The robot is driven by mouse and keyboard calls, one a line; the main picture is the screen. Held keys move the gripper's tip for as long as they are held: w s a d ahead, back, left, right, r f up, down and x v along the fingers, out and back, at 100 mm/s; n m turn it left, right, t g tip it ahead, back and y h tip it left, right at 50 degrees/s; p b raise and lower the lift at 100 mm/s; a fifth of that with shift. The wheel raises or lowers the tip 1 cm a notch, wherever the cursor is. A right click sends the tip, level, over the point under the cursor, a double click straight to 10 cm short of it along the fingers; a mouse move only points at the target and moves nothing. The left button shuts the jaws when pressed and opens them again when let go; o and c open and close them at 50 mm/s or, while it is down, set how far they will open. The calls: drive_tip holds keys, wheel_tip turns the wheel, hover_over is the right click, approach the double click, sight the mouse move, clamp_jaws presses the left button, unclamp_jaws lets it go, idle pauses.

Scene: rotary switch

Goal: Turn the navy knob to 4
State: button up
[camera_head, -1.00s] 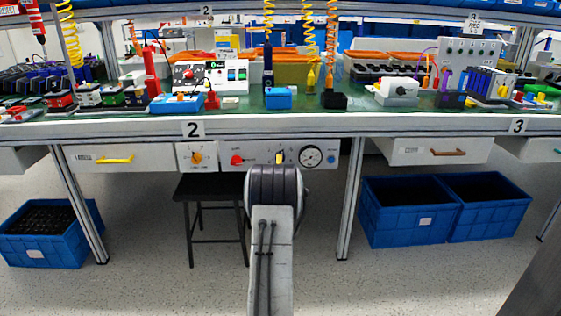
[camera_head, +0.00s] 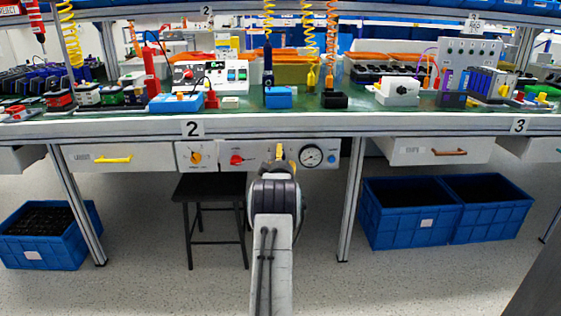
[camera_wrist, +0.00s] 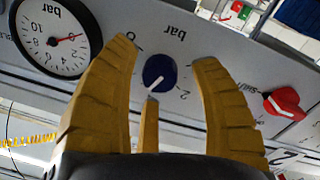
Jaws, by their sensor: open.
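The navy knob (camera_wrist: 160,72) shows in the wrist view on a grey panel (camera_wrist: 225,88), with a white pointer line toward the picture's lower left. A "bar" label and some numerals, one a 2, surround it upside down. My gripper (camera_wrist: 166,52) is open, its yellow fingers on both sides of the knob and apart from it in the picture. A shorter yellow finger reaches up just below the knob. I cannot tell the depth gap. In the head view my gripper (camera_head: 280,154) is in front of the panel and hides the knob.
A pressure gauge (camera_wrist: 55,35) and a red knob (camera_wrist: 284,102) flank the navy knob on the panel. The panel hangs under the workbench edge (camera_head: 380,125). A drawer (camera_head: 118,159) is left, a black stool (camera_head: 207,188) below, blue crates (camera_head: 410,212) right.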

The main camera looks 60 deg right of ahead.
drive_tip(key=shift+w+d, duration=0.1)
drive_tip(key=shift+c, duration=0.4)
clamp_jaws()
drive_tip(key=shift+n, duration=2.2)
drive_tip(key=shift+o, duration=0.4)
unclamp_jaws()
